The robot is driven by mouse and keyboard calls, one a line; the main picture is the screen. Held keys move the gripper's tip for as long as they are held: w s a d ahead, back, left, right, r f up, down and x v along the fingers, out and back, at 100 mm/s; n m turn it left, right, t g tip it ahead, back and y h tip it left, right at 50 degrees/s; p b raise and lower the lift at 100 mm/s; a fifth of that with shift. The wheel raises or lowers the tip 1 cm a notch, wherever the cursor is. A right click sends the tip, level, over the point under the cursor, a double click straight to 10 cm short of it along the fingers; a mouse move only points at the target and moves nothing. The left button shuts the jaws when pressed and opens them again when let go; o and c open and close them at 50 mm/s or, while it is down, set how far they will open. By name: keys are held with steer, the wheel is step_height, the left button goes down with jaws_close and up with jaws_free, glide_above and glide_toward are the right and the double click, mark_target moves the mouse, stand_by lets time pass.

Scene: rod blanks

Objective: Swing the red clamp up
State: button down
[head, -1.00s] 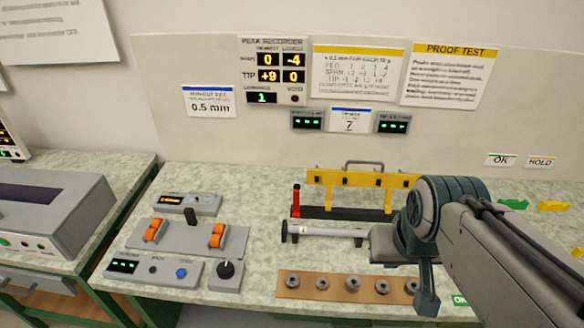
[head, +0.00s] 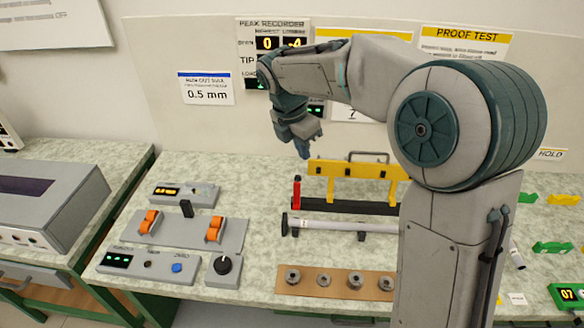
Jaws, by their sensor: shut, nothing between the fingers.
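The red clamp (head: 297,191) stands upright at the left end of a black base bar (head: 345,206), beside a yellow frame (head: 350,169) with a grey handle on top. My gripper (head: 304,152) is above and just right of the red clamp, pointing down and apart from it. Its fingers look closed with nothing between them. My arm reaches in from the right and hides the right end of the yellow frame.
A grey rod (head: 335,225) lies in front of the black bar. A brown strip (head: 330,283) with several metal rings is nearer the front edge. A grey panel with orange switches (head: 214,229) and a black knob (head: 222,265) are at left. Bench between is clear.

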steer(key=w+a+f+n, duration=0.5)
steer(key=w+a+n, duration=0.2)
steer(key=n, duration=0.1)
steer(key=p, duration=0.2)
glide_above(297, 191)
steer(key=w+a, duration=0.1)
steer(key=a, duration=0.1)
step_height(297, 191, down, 12)
steer(key=shift+w+d+n+g, duration=0.2)
steer(key=shift+n+g, duration=0.1)
steer(key=shift+n, duration=0.1)
steer(key=shift+f, duration=0.1)
